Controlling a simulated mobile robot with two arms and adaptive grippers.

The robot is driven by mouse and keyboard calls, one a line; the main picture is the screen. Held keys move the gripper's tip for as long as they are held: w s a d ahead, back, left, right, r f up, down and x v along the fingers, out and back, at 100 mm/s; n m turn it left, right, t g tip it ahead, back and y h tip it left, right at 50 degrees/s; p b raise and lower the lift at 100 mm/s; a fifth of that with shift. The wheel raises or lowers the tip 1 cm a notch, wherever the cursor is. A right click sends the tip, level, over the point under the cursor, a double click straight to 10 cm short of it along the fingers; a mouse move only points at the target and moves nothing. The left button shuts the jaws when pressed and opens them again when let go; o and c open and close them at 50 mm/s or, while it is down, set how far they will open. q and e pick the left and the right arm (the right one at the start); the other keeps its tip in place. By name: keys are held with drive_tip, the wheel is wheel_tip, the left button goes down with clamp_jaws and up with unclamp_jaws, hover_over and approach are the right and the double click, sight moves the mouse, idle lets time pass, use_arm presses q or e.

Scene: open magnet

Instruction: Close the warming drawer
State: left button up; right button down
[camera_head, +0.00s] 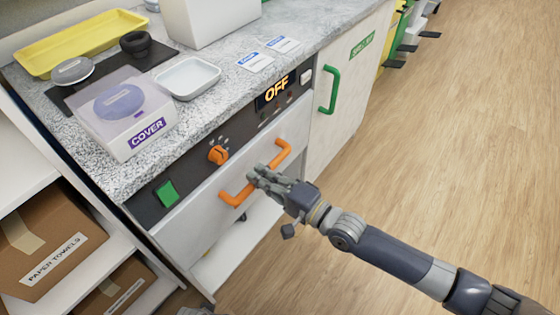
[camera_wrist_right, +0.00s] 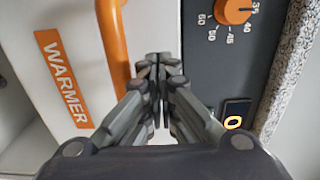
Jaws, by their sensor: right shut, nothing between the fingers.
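The warming drawer (camera_head: 205,222) has a white front and an orange bar handle (camera_head: 282,155). In the right wrist view the drawer front (camera_wrist_right: 25,85) carries an orange WARMER label (camera_wrist_right: 64,78), and the handle (camera_wrist_right: 113,40) is left of the fingers. The front looks flush or nearly flush with the dark control panel (camera_head: 190,178); I cannot tell if a small gap remains. My right gripper (camera_head: 259,177) is shut and empty, its fingertips close to the drawer front beside the handle; contact is unclear. It also shows in the right wrist view (camera_wrist_right: 160,62).
The panel has an orange knob (camera_head: 218,155), a green switch (camera_head: 166,193) and an OFF display (camera_head: 272,92). A COVER box (camera_head: 122,112) and a white dish (camera_head: 188,78) stand on the counter. An open shelf lies below the drawer. The wooden floor (camera_head: 470,150) at right is clear.

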drive_tip(key=v, duration=1)
drive_tip(key=shift+s+d, duration=0.15)
drive_tip(key=shift+f, duration=0.15)
